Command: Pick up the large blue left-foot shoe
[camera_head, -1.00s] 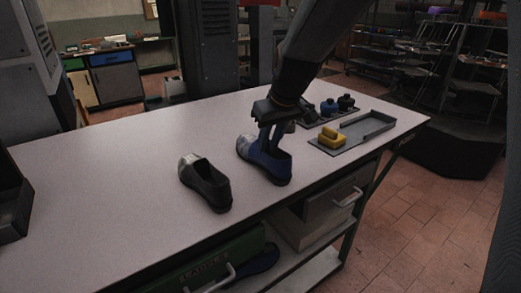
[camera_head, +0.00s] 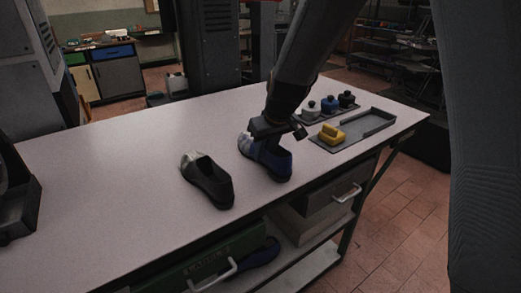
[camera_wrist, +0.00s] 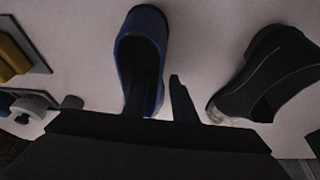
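The blue shoe (camera_head: 274,163) with a grey toe stands upright on the table, its toe towards the back left. It also shows in the wrist view (camera_wrist: 127,58). My gripper (camera_head: 268,147) is low over it. In the wrist view my gripper (camera_wrist: 163,92) has its fingers apart: one appears inside the shoe's opening, the other outside its right side wall. A light gap shows between the outer finger and the wall. The fingertips are mostly hidden by the shoe in the head view.
To the right are a grey tray (camera_head: 368,124) with a yellow block (camera_head: 332,134) and several knobbed pieces (camera_head: 329,104). The table's left part (camera_head: 95,190) is clear.

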